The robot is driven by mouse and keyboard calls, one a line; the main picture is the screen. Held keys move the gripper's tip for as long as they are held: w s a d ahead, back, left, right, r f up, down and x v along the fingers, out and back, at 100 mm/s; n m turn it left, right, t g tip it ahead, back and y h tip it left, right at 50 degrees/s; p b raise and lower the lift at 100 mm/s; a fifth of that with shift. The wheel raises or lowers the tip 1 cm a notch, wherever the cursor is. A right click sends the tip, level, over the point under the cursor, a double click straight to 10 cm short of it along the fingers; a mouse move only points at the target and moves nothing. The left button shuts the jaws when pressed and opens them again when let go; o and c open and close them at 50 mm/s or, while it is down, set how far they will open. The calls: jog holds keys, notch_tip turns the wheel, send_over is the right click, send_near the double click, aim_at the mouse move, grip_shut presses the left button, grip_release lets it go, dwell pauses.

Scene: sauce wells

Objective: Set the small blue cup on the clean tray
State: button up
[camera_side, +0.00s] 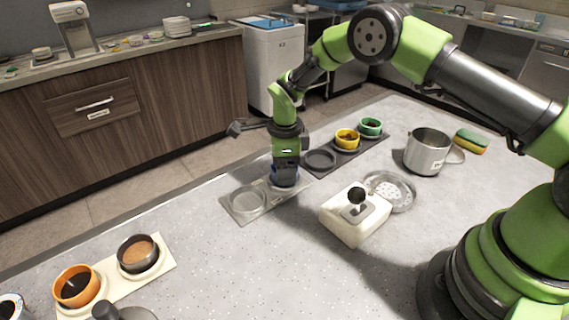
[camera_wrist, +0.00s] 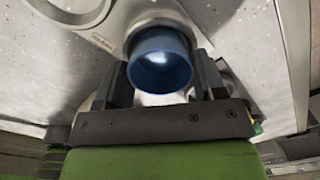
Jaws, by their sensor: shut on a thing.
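The small blue cup (camera_side: 285,178) is upright between the fingers of my gripper (camera_side: 286,168), which points straight down. In the wrist view the blue cup (camera_wrist: 160,62) sits between the two dark fingers, its open mouth showing. The cup is at the right-hand end of a grey tray (camera_side: 236,214) with round wells, and the tray's other well, at its left end, is empty. The grey tray (camera_wrist: 106,22) also shows under the cup in the wrist view, with small lettering I cannot read. I cannot tell whether the cup's base touches the tray.
A dark tray (camera_side: 339,163) behind holds a yellow cup (camera_side: 347,139) and a green cup (camera_side: 370,127). A cream box with a black knob (camera_side: 345,228), a perforated metal dish (camera_side: 405,203) and a steel pot (camera_side: 425,152) stand right. A cream tray (camera_side: 110,285) with two filled cups is front left.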

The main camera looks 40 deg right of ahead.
jog(key=shift+f, duration=0.3)
jog(key=o, duration=1.1)
jog(key=shift+r, duration=0.1)
jog(key=shift+r, duration=3.9)
